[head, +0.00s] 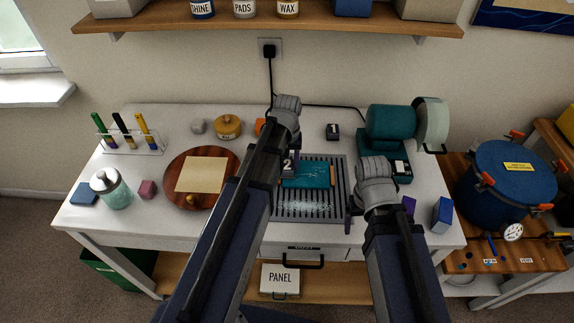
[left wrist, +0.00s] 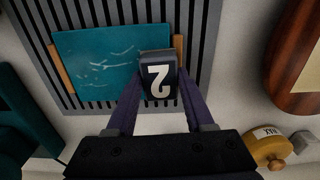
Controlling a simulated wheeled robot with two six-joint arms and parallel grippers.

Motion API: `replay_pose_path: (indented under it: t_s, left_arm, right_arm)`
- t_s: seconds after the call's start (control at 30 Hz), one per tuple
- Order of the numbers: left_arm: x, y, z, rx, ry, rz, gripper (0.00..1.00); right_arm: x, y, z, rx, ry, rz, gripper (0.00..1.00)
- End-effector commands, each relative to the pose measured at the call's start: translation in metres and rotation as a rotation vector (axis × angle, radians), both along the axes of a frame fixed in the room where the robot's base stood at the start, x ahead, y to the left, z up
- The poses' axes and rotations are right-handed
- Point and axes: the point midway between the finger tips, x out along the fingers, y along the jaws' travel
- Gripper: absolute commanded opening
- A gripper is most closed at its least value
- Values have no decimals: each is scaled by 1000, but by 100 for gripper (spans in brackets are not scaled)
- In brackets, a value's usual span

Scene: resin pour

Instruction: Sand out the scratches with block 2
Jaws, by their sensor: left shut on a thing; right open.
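A teal panel (head: 312,180) with pale scratches lies on the slotted grille (head: 338,207) between wooden strips. In the left wrist view the panel (left wrist: 95,62) shows several curved white scratches. My left gripper (head: 289,164) is shut on block 2 (head: 288,167), dark with a white 2. The left wrist view shows block 2 (left wrist: 158,78) between the fingers, over the panel's edge near one wooden strip (left wrist: 179,50); contact with the panel is unclear. My right gripper (head: 379,210) is open and low at the grille's right side, partly hidden by its own wrist.
Block 1 (head: 332,132) stands behind the grille. A teal machine with a wheel (head: 390,124) stands at the back right. A round wooden board (head: 226,166) with a tan sheet (head: 203,174) lies left. A wax tin (head: 228,126) and a blue box (head: 442,214) are nearby.

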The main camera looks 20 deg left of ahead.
Motion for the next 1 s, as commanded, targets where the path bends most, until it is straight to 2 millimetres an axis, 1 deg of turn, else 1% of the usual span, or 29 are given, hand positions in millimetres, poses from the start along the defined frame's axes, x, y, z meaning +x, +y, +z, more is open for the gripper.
replay_pose_path:
  t_s: [0.03, 0.17, 0.6, 0.87, 1.0]
  left_arm:
    - [3, 0, 0, 1, -6, 0, 8]
    - [5, -4, 0, -1, -8, -1, 8]
    - [13, -38, 2, -2, -6, -2, 8]
    - [13, -41, 2, -2, -5, -1, 8]
    - [15, -47, 1, -1, -4, -2, 8]
  right_arm:
    - [0, 0, 0, 0, 0, 0, 83]
    - [0, 0, 0, 0, 0, 0, 83]
    - [0, 0, 2, 0, 0, 0, 83]
    - [0, 0, 2, 0, 0, 0, 83]
    - [0, 0, 1, 0, 0, 0, 83]
